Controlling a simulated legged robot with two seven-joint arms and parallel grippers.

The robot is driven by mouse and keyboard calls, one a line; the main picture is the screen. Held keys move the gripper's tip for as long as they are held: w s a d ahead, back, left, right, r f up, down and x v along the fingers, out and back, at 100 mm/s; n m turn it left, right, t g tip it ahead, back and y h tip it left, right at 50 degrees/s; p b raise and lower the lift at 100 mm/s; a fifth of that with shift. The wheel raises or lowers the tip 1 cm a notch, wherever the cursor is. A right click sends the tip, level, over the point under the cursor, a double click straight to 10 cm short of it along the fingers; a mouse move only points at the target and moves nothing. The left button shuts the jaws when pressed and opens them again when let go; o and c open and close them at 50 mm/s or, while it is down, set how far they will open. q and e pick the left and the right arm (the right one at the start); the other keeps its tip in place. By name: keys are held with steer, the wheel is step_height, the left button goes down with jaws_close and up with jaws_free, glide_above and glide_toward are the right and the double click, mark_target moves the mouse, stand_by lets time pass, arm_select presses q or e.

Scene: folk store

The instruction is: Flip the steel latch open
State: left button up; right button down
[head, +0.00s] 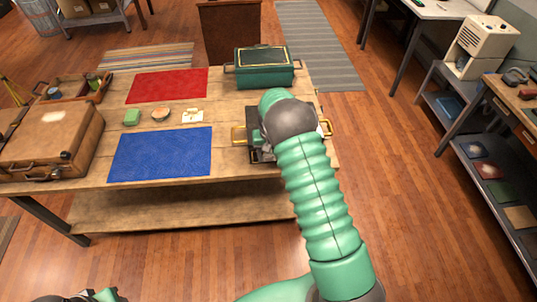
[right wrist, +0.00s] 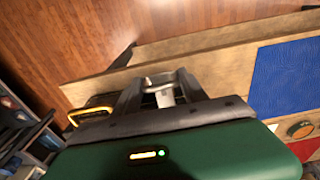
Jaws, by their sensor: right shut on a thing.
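A dark case (head: 253,154) with brass side handles stands at the right end of the wooden table in the head view. My right arm covers much of it. In the right wrist view a pale steel latch (right wrist: 165,98) lies between the two dark fingers of my right gripper (right wrist: 157,82), which is shut on it. One brass handle (right wrist: 92,115) shows left of the fingers. The latch's hinge and exact angle are hidden. A piece of my left gripper (head: 98,295) shows at the bottom left edge of the head view, away from the table; its fingers cannot be made out.
A green box (head: 264,72) stands behind the case. A blue mat (head: 162,152) and a red mat (head: 168,85) lie left of it. The floor in front is clear.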

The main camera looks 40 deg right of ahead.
steer(key=c, duration=1)
jaws_free()
steer(key=shift+o, duration=0.5)
steer(key=shift+w+d+f, duration=0.1)
steer(key=shift+f, duration=0.05)
step_height(320, 180, up, 17)
steer(key=b, duration=0.2)
steer(key=shift+s+a+f, duration=0.2)
steer(key=shift+s, duration=0.2)
